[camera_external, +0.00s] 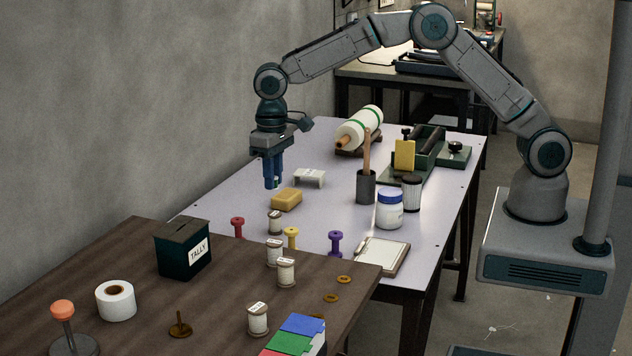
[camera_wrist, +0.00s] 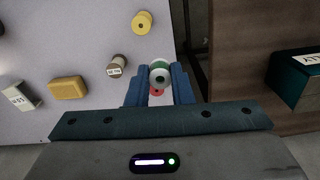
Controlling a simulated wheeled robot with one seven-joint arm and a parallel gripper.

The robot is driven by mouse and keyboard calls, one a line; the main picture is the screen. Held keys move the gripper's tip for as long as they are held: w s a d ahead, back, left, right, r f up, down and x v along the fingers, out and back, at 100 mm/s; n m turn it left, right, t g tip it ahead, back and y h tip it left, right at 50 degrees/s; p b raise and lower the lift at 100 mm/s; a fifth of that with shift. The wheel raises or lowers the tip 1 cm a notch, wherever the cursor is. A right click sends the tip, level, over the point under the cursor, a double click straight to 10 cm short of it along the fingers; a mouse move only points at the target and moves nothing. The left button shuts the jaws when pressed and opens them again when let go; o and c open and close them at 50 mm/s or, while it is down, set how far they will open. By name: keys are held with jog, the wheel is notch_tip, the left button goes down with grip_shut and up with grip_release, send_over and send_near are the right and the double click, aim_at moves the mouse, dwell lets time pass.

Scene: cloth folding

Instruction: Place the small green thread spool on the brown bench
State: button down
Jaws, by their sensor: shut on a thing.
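My gripper (camera_external: 273,184) is shut on the small green thread spool (camera_wrist: 160,73), which sits between the fingertips in the wrist view. In the external view the fingers mostly hide the spool, and only a sliver of green shows. The gripper points down and is held above the pale table, near the wall. The brown bench (camera_external: 215,295) fills the lower left of the external view. In the wrist view the bench (camera_wrist: 233,60) is to the right of the gripper, across a dark gap from the pale table.
On the pale table (camera_external: 225,185) are a red spool (camera_external: 237,229), yellow spool (camera_external: 291,238), purple spool (camera_external: 335,243) and yellow block (camera_external: 287,199). The bench holds a dark TALLY box (camera_external: 175,252), white roll (camera_external: 115,300), labelled spools (camera_external: 257,320) and brown rings (camera_external: 331,298). Bare bench shows between them.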

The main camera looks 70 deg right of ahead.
jog(key=s+a+n, duration=0.1)
jog(key=s+a, duration=0.1)
jog(key=a, duration=0.3)
jog(key=s+a+r+n, duration=0.1)
jog(key=s+a+n, duration=0.1)
jog(key=s+a, duration=0.1)
jog(key=s+a+r+n, duration=0.1)
jog(key=s+a, duration=0.1)
jog(key=a, duration=0.4)
jog(key=shift+s+a+r+n, duration=0.1)
jog(key=shift+s+a+n, duration=0.2)
jog(key=shift+a, duration=0.05)
jog(key=p, duration=0.2)
send_over(264, 290)
jog(key=f, duration=0.6)
jog(key=shift+w+d+f, duration=0.1)
jog(key=shift+d+f, duration=0.05)
jog(key=shift+d, duration=0.1)
jog(key=shift+a+f, duration=0.25)
jog(key=shift+f, duration=0.1)
jog(key=shift+f+p, duration=0.55)
jog(key=shift+f, duration=1.35)
jog(key=shift+f, duration=0.25)
jog(key=c, duration=1.3)
grip_release()
jog(key=shift+r, duration=0.1)
jog(key=shift+r, duration=0.15)
